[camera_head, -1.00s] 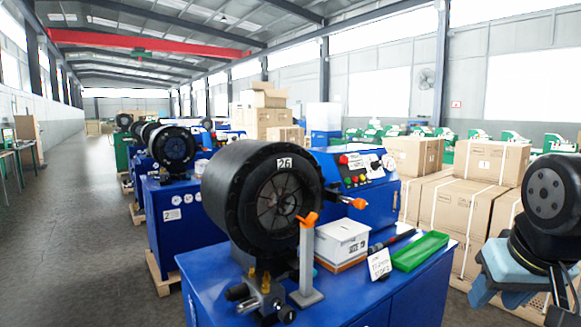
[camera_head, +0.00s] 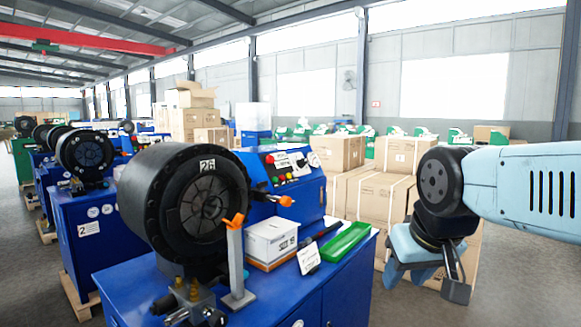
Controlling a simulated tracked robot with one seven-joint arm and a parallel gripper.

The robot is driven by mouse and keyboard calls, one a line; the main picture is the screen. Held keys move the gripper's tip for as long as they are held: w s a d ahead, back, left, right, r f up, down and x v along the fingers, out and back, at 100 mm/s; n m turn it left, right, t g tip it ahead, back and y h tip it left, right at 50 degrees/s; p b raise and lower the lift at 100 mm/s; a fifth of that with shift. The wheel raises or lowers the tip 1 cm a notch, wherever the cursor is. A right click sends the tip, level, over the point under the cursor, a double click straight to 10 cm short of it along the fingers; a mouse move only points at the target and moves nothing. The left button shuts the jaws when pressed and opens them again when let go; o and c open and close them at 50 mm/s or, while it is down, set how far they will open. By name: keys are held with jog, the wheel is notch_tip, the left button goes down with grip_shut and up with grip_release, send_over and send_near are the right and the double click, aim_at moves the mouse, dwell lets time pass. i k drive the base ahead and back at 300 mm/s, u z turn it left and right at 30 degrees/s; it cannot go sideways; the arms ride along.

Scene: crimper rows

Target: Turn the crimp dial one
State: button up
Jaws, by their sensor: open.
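The blue control box (camera_head: 300,193) stands on the blue crimper bench. Its sloped front has red, green and yellow buttons and a small round white-faced dial (camera_head: 314,159) at its upper right; its markings are too small to read. The black crimper head (camera_head: 165,205), marked 26, stands left of the box. My gripper (camera_head: 424,274) hangs below my folded light-blue arm at the right, well apart from the box and dial. It is open, with nothing seen in it.
An orange-tipped grey post (camera_head: 236,262), a white box (camera_head: 271,241), a white card (camera_head: 309,259) and a green tray (camera_head: 342,243) crowd the bench top (camera_head: 262,297). Cardboard cartons (camera_head: 357,195) stand behind. More crimpers (camera_head: 85,160) line the left. Floor (camera_head: 525,285) shows at lower right.

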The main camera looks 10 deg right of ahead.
aim_at(301, 162)
jog(key=z, duration=0.9)
jog(key=i, duration=1)
jog(key=u, duration=0.65)
